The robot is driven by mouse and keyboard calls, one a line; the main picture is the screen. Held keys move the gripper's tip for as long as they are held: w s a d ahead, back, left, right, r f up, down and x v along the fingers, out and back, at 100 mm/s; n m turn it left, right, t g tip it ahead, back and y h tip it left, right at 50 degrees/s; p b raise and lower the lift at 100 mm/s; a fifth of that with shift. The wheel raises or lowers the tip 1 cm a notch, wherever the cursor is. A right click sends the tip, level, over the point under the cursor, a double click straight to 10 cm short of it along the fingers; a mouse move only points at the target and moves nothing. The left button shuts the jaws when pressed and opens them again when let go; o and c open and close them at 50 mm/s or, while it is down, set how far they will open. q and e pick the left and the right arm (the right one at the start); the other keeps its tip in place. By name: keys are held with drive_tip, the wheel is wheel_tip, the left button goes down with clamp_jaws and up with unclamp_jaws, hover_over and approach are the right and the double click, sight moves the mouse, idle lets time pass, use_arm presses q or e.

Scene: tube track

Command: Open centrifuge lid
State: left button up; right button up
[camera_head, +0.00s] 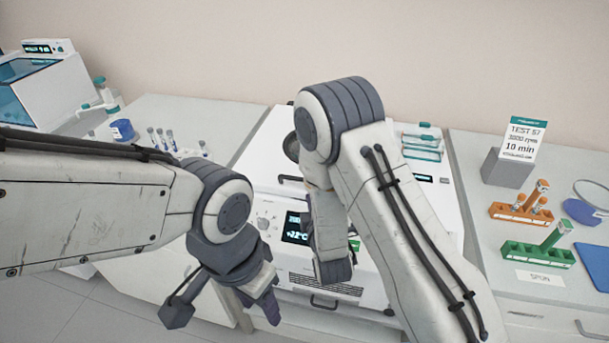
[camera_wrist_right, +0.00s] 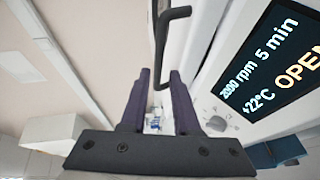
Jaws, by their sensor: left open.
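The white centrifuge (camera_head: 262,205) stands mid-bench in the head view, with a lit display (camera_head: 296,228) on its front. Its lid (camera_head: 268,150) carries a dark round window, and a dark lid handle (camera_head: 290,179) shows at its front edge. My right arm hides much of the lid, so its exact angle is unclear. In the right wrist view, my right gripper (camera_wrist_right: 160,75) is open, with the dark handle (camera_wrist_right: 160,45) reaching between its fingertips; contact cannot be told. The display (camera_wrist_right: 280,60) there reads OPEN. My left gripper (camera_head: 264,302) is open and empty, low in front of the centrifuge.
Orange (camera_head: 520,211) and green (camera_head: 537,253) tube racks stand on the right bench, by a test sign (camera_head: 522,138). A blue-lidded machine (camera_head: 35,85) stands far left. Several small tubes (camera_head: 160,140) stand on the left bench. Teal-lidded boxes (camera_head: 423,140) sit behind my right arm.

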drive_tip(key=p+x, duration=0.3)
drive_tip(key=x, duration=0.6)
drive_tip(key=shift+r, duration=0.15)
drive_tip(key=shift+w+f, duration=0.2)
drive_tip(key=shift+w, duration=0.45)
clamp_jaws()
idle(0.6)
